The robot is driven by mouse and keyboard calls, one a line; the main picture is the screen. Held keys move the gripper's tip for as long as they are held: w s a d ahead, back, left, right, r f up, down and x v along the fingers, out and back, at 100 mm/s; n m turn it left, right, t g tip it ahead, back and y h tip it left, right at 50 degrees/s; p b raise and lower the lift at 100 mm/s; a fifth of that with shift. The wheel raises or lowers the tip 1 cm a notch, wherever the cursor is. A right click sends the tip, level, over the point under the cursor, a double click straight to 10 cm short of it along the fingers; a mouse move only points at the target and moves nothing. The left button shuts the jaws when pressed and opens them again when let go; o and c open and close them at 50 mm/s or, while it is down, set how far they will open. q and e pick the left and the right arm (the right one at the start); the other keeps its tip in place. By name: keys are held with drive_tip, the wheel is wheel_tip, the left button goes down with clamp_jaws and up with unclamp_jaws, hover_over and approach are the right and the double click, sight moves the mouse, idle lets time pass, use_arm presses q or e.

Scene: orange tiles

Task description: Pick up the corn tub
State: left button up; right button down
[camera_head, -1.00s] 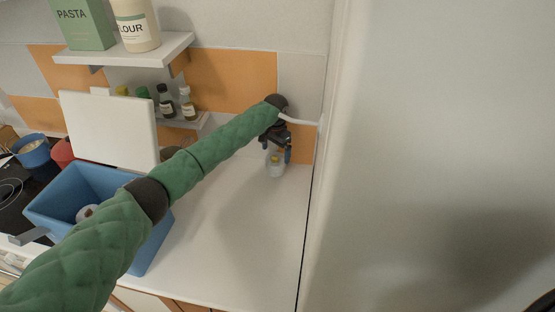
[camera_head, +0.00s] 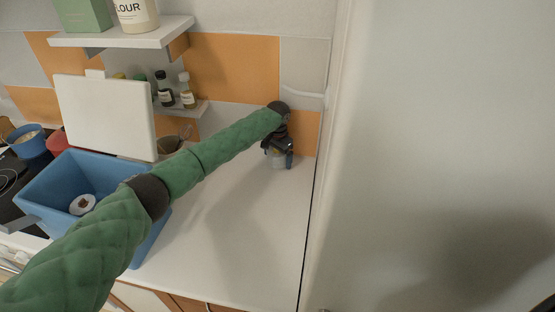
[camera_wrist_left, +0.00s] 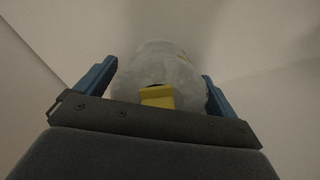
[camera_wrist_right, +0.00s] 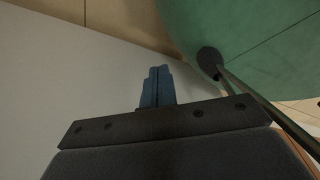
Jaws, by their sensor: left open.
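The corn tub (camera_head: 278,162) is a small pale, translucent container with yellow on it. It stands on the white counter near the right end, by the tiled wall. My left gripper (camera_head: 278,153) is over it and hides its upper part. In the left wrist view the tub (camera_wrist_left: 160,72) sits between the two blue fingers of my left gripper (camera_wrist_left: 158,82), which are open on either side of it. A small gap shows at the left finger; I cannot tell if the right one touches. My right gripper (camera_wrist_right: 157,86) has its fingers together, with nothing visible between them.
A blue bin (camera_head: 100,163) with a white round item (camera_head: 82,205) stands at the left under my left arm. A white board (camera_head: 105,117) leans behind it. Shelves (camera_head: 125,36) hang above. A tall pale panel (camera_head: 430,150) borders the counter's right. The counter's middle is clear.

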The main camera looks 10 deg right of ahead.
use_arm(q)
drive_tip(key=c, duration=1.1)
drive_tip(key=shift+o, duration=0.2)
drive_tip(key=shift+r, duration=0.15)
